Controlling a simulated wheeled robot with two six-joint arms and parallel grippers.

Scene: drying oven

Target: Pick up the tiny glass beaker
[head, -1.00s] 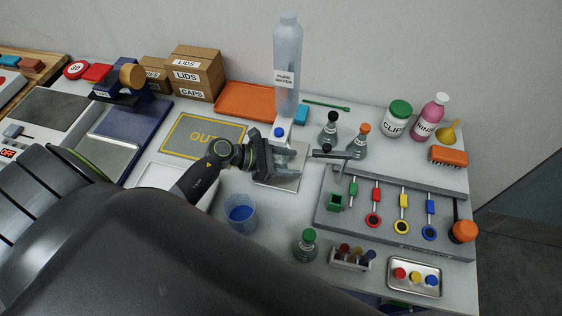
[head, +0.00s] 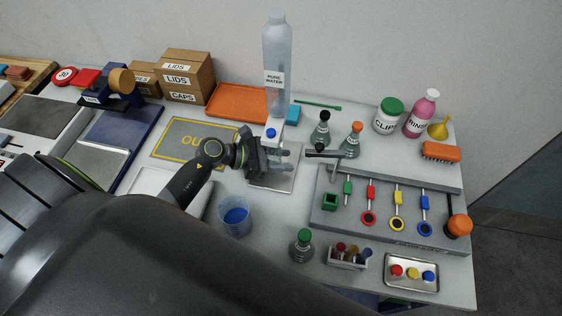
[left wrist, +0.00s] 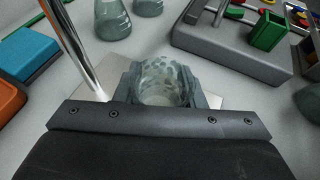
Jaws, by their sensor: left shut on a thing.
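The tiny glass beaker (left wrist: 163,84) is clear and sits between the fingers of my left gripper (left wrist: 166,92) in the left wrist view. The fingers close on it from both sides. In the head view my left gripper (head: 283,163) is over a pale square plate (head: 272,182), and the beaker is hard to make out there. I cannot tell whether the beaker still touches the plate. My right gripper is not in view.
A metal rod (left wrist: 75,45) stands close beside the gripper. The tall water bottle (head: 277,85) is behind it, and flasks (head: 349,142) stand to the right. A grey rack (head: 385,215) and a cup of blue stuff (head: 235,218) are nearby.

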